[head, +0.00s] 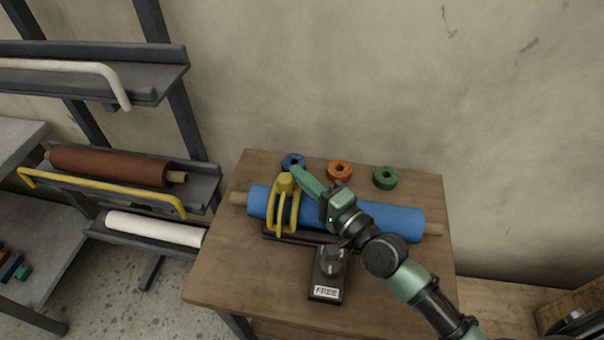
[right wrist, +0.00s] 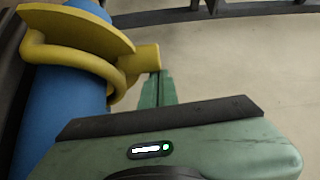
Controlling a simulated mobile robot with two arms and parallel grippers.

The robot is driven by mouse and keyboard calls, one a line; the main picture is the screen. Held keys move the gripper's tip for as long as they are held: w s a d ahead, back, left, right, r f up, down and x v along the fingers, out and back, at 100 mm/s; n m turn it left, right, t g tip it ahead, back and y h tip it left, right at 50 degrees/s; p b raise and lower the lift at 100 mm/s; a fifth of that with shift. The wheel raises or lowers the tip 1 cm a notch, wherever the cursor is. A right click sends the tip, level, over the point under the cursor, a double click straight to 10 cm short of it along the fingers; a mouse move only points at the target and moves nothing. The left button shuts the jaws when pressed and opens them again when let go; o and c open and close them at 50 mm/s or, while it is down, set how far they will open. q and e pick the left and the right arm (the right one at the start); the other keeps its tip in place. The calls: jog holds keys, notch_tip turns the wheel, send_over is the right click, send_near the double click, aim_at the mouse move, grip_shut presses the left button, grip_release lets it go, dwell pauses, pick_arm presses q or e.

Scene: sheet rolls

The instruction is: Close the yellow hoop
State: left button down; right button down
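A yellow hoop-like piece (head: 283,212) with curved bands and a thick top end sits over the left part of a blue roll (head: 385,219) on the wooden table. In the right wrist view its curved band and flat plate (right wrist: 75,25) lie against the blue roll (right wrist: 62,115). My right gripper (head: 297,173) reaches in from the right, with its green fingers beside the top end of the yellow piece. In the wrist view the fingertips (right wrist: 158,75) are together, at or very near the yellow stub; contact is unclear. My left gripper is not in view.
A long yellow bar (head: 100,188) runs across the rack shelf in front of a brown roll (head: 108,167). A white roll (head: 155,229) lies below. Blue, orange (head: 340,169) and green rings lie behind the blue roll. A black labelled device (head: 328,280) stands in front.

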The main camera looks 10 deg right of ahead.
jog(key=shift+f, duration=0.1)
jog(key=shift+s+d+f, duration=0.15)
jog(key=shift+s+d, duration=0.05)
jog(key=shift+s, duration=0.25)
jog(key=b+v, duration=0.2)
jog(key=v, duration=0.3)
jog(key=shift+s+d, duration=0.2)
jog(key=shift+s, duration=0.1)
jog(key=shift+s+d, duration=0.3)
jog(key=shift+s, duration=0.15)
jog(key=shift+s, duration=0.1)
